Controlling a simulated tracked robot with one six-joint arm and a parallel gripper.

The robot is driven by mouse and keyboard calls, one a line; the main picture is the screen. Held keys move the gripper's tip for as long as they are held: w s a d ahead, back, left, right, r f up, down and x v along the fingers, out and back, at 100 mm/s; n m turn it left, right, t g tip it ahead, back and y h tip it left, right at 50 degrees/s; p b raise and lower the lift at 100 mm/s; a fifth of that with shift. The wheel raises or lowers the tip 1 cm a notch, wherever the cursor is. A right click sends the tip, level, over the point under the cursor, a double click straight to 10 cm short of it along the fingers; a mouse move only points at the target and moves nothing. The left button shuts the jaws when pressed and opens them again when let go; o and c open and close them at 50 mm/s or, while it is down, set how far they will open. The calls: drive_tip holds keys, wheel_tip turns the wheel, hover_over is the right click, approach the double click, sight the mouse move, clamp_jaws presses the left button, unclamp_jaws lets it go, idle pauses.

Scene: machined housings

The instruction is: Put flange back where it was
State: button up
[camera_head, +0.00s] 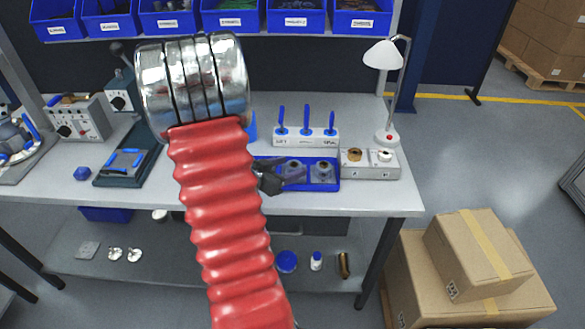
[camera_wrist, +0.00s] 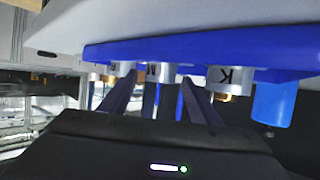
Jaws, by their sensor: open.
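The blue tray (camera_head: 338,182) sits on the bench in the head view, with round grey metal parts (camera_head: 323,171) in it. My gripper (camera_head: 290,180) is at the tray's left part, its dark fingers overlapping a grey part there. In the wrist view, the open fingers (camera_wrist: 156,90) point towards a blue surface (camera_wrist: 200,45) and lettered grey parts. One marked K (camera_wrist: 230,78) is right of the fingers; others are near or between them. I cannot tell which part is the flange, or whether the fingers touch anything. Nothing is visibly held.
A white rack (camera_head: 305,139) with blue-handled tools stands behind the tray. A grey block (camera_head: 370,168) with a brass-coloured ring and a white part is to its right, near a lamp (camera_head: 384,56). In the wrist view, a blue cylinder (camera_wrist: 274,103) is at the right. My red arm hides the bench's middle.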

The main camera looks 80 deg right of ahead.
drive_tip(key=v, duration=0.9)
drive_tip(key=shift+a+r, duration=0.1)
drive_tip(key=shift+a, duration=0.05)
idle(0.5)
